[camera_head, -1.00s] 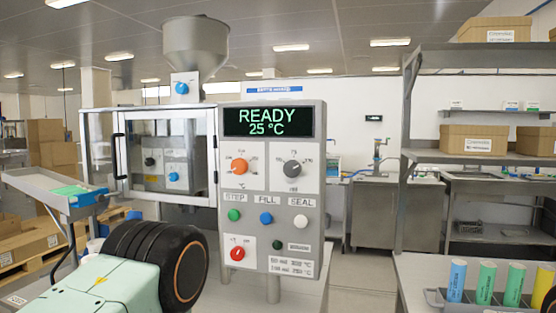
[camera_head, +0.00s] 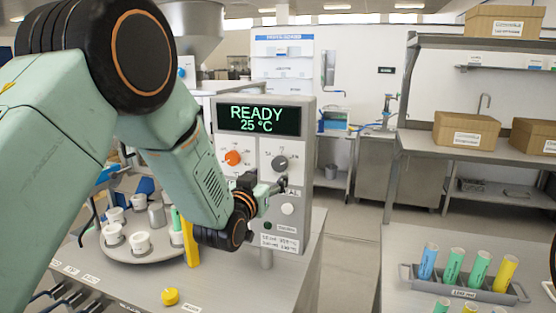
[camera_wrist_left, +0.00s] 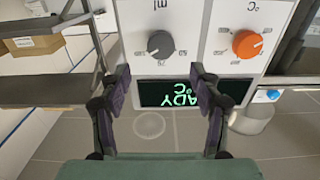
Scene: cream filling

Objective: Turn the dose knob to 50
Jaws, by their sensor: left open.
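The dose knob (camera_head: 280,163) is the grey one marked ml, on the right of the machine's panel below the display (camera_head: 258,119), which reads READY 25 °C. My left gripper (camera_head: 283,184) is in front of the panel just below this knob, apart from it as far as I can tell. In the left wrist view, upside down, the grey knob (camera_wrist_left: 160,44) lies ahead, roughly between the two open fingers (camera_wrist_left: 163,78), with nothing held. My right gripper is not in view.
An orange °C knob (camera_head: 232,157) sits beside the grey one. A white button (camera_head: 288,208) is below; my left arm hides other buttons. A round carrier with white cups (camera_head: 140,242) stands at left. A rack of coloured tubes (camera_head: 463,293) stands at right.

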